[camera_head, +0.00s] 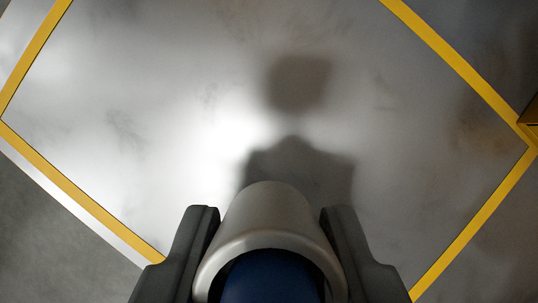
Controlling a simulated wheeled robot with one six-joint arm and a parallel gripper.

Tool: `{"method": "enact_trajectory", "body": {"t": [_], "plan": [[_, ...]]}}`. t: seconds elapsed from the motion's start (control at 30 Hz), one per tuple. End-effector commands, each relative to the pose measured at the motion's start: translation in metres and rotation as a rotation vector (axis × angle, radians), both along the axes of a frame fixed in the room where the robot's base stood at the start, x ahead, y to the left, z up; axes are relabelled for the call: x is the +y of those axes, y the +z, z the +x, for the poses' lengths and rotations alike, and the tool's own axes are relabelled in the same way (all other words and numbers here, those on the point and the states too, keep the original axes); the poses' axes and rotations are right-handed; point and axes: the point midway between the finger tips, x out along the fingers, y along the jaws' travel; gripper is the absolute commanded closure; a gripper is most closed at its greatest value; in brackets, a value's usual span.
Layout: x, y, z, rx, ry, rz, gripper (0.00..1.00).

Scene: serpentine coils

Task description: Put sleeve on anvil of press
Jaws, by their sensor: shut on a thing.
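My gripper (270,225) is at the bottom middle of the head camera view, its two dark fingers on either side of a grey metal sleeve (268,208). It is shut on the sleeve, a curved, hollow-looking ring or cylinder. A dark blue round part (270,278) shows inside or in front of the sleeve's near opening; I cannot tell whether it belongs to the sleeve. The sleeve's far end and underside are hidden. No press or anvil can be made out clearly in this view.
A shiny metal surface (120,90) bordered by yellow lines (455,60) fills most of the view and looks clear. Dark shadows fall on its middle. A yellow-edged dark object (530,120) shows at the right edge. Dark grey floor (50,220) lies outside the border.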

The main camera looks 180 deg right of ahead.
Motion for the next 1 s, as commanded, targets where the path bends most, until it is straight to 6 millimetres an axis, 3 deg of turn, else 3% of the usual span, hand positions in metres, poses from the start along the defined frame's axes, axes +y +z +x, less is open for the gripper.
{"method": "enact_trajectory", "body": {"t": [0.2, 0.47, 0.67, 1.0], "plan": [[0.000, -0.036, 0.000, 0.002, 0.000, 0.000, 0.94], [0.000, -0.053, 0.000, 0.001, 0.000, 0.000, 0.94], [0.000, -0.079, 0.000, 0.003, 0.000, 0.000, 0.94], [0.000, -0.083, 0.000, 0.000, 0.000, 0.000, 0.94]]}}
